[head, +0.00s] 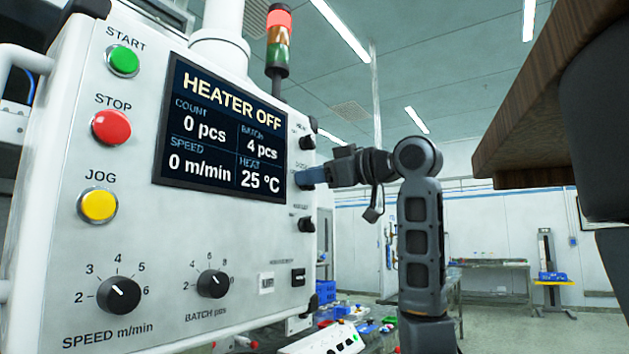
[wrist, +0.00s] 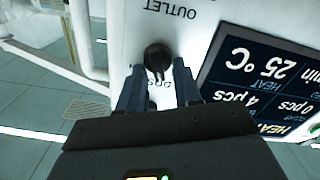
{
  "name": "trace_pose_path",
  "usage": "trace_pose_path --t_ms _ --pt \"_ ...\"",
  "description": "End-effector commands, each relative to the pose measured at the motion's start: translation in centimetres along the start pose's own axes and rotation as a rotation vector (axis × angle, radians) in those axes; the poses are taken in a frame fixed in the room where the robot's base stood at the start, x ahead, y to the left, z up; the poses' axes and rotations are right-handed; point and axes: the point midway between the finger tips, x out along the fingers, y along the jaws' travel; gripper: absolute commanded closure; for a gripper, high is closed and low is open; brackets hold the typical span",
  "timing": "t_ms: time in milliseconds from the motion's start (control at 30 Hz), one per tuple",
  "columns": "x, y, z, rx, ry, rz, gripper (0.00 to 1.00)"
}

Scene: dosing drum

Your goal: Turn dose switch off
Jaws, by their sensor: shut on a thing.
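The dose switch (wrist: 157,57) is a round black knob on the white panel in the wrist view, which looks upside down. Its label, partly covered, reads as DOSE. My gripper (wrist: 158,66) is shut on this knob, one finger on each side. In the head view my gripper (head: 304,177) reaches in from the right to the middle of three knobs at the panel's right edge. The knob itself is mostly hidden there by the fingers. Its pointer direction cannot be read.
Another black knob (head: 306,142) sits above and one (head: 303,224) below my gripper. The screen (head: 222,128) reads HEATER OFF, 25 °C. Green, red and yellow buttons and two dials are on the left. A brown wooden tabletop (head: 540,95) overhangs at upper right.

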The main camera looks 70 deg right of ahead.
Motion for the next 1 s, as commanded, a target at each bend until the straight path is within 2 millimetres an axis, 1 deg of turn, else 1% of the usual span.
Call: trace_pose_path --t_ms 100,333,867,900,1000 --pt "-0.06 -0.09 0.04 -0.064 0.001 0.001 0.97" --pt "-0.05 -0.19 -0.02 -0.14 0.002 0.001 0.97" --pt "-0.03 -0.23 -0.07 -0.165 0.002 0.0 0.97" --pt "-0.03 -0.23 -0.07 -0.165 0.002 0.0 0.65" --pt "-0.02 -0.23 -0.06 -0.165 0.001 0.0 0.55"
